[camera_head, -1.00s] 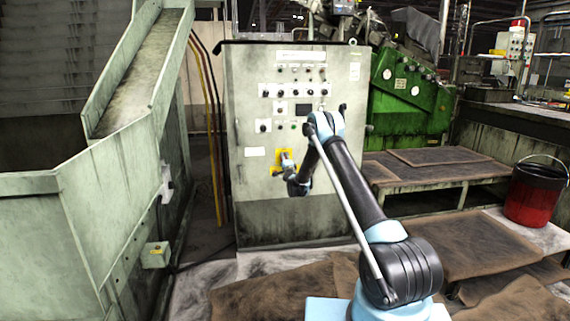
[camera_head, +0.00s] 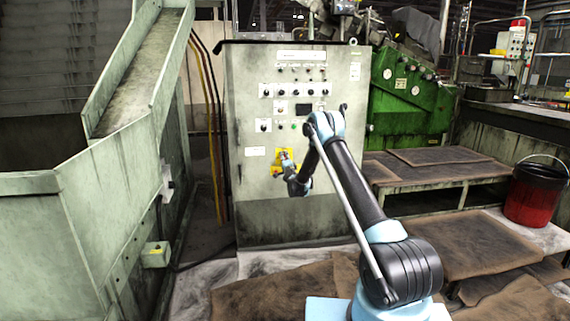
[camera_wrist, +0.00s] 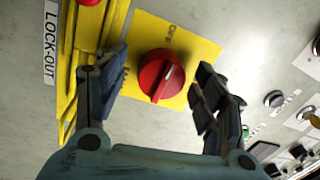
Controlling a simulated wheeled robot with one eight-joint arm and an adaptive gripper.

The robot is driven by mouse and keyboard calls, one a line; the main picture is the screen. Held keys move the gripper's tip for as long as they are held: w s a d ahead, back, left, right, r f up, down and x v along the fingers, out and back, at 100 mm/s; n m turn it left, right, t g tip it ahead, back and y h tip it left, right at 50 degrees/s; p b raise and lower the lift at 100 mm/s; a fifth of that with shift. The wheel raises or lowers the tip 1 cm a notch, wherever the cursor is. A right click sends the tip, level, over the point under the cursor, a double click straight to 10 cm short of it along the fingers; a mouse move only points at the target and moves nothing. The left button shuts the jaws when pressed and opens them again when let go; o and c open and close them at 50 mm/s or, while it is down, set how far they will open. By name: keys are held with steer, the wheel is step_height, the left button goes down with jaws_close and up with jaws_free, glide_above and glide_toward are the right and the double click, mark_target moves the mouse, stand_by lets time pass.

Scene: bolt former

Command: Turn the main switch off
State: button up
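The main switch is a red round knob (camera_wrist: 160,75) with a raised grip and a white mark, on a yellow plate (camera_wrist: 205,47) in the wrist view. In the head view the yellow plate (camera_head: 284,154) is on the front of the grey-green cabinet, and my gripper (camera_head: 284,163) covers the knob there. My gripper (camera_wrist: 160,88) is open in the wrist view, one finger on each side of the knob. Gaps show between the fingers and the knob, so it does not appear gripped. The left finger overlaps a yellow lock-out bracket (camera_wrist: 88,50).
The cabinet (camera_head: 300,220) carries several other knobs and buttons above. A LOCK-OUT label (camera_wrist: 49,45) is beside the bracket. A chute (camera_head: 135,85) stands left, a green machine (camera_head: 400,110) and low platform (camera_head: 440,170) right, with a red bucket (camera_head: 530,200).

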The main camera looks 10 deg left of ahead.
steer(key=shift+d, duration=0.1)
steer(key=v, duration=1.2)
steer(key=s+d+r+n+g+y, duration=0.1)
steer(key=s+d+r+n+g, duration=0.15)
steer(key=r, duration=0.45)
steer(key=s+d+r+n+g+y, duration=0.1)
steer(key=s+d+r+n, duration=0.2)
steer(key=r, duration=0.4)
steer(key=s+d+r+n+g+h, duration=0.1)
steer(key=s+d+r+n+g, duration=0.2)
steer(key=s, duration=0.6)
steer(key=s+d+r+n+g, duration=0.1)
steer(key=s+d+r, duration=0.25)
steer(key=s, duration=0.45)
steer(key=s+d+f+n+g+h, duration=0.1)
steer(key=s+d+f, duration=0.3)
steer(key=s, duration=1.2)
steer(key=s+d+f+n+g+h, duration=0.1)
steer(key=s+d+f+g+h, duration=0.2)
steer(key=s+d, duration=0.7)
steer(key=s+d+f+n+g+h, duration=0.1)
steer(key=s+d+f+g, duration=0.3)
steer(key=s, duration=1.8)
steer(key=d+f+h, duration=0.1)
steer(key=d+f, duration=0.1)
steer(key=shift+s+d, duration=0.25)
steer(key=shift+d, duration=0.15)
